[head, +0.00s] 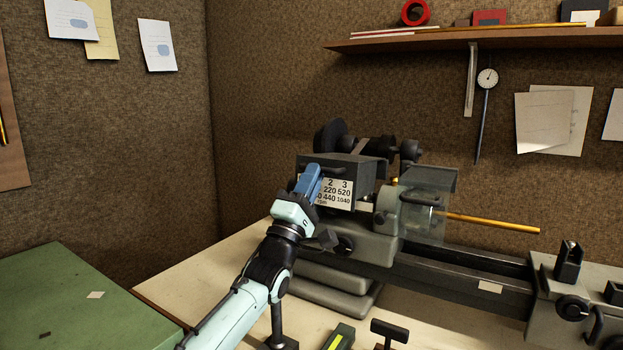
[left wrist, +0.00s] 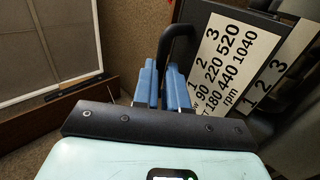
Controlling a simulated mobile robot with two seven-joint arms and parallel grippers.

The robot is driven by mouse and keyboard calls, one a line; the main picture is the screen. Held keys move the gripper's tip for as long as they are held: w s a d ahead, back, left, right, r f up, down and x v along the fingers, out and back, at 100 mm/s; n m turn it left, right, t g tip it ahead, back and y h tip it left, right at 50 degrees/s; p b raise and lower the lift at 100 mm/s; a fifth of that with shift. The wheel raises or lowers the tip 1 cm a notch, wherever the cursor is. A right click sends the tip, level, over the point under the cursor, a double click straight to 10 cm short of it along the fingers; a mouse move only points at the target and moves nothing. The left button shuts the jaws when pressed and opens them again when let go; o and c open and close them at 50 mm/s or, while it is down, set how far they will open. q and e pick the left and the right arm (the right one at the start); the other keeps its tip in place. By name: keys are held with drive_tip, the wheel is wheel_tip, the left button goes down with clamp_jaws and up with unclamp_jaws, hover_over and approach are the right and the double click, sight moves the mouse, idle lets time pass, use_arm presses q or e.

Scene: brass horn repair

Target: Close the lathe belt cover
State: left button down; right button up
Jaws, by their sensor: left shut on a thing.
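The lathe belt cover (head: 368,170) is a dark grey box-like part at the left end of the lathe, with a white speed label on its front. Dark pulleys (head: 334,136) and a belt show above and behind it, uncovered. In the left wrist view the cover (left wrist: 200,12) fills the right side, and its black loop handle (left wrist: 181,32) stands between blue fingers. My left gripper (head: 309,182) is at the cover's left front; it also shows in the left wrist view (left wrist: 174,85), shut on the handle. My right gripper is not in view.
The lathe bed (head: 460,280) runs right along the bench. A clear chuck guard (head: 425,215) and a brass rod (head: 490,222) are right of the cover. A T-handled tool (head: 389,331) stands at the front. A shelf (head: 440,39) hangs above. A green surface (head: 70,300) is at left.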

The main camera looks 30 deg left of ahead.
use_arm(q)
drive_tip(key=shift+w+f, duration=0.45)
drive_tip(key=shift+f, duration=0.2)
drive_tip(key=c, duration=1.2)
unclamp_jaws()
drive_tip(key=shift+w, duration=0.15)
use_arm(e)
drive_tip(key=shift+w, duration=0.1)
use_arm(q)
drive_tip(key=shift+o, duration=0.2)
drive_tip(key=s+f+b, duration=0.1)
drive_tip(key=s, duration=1.3)
drive_tip(key=shift+s+f, duration=0.3)
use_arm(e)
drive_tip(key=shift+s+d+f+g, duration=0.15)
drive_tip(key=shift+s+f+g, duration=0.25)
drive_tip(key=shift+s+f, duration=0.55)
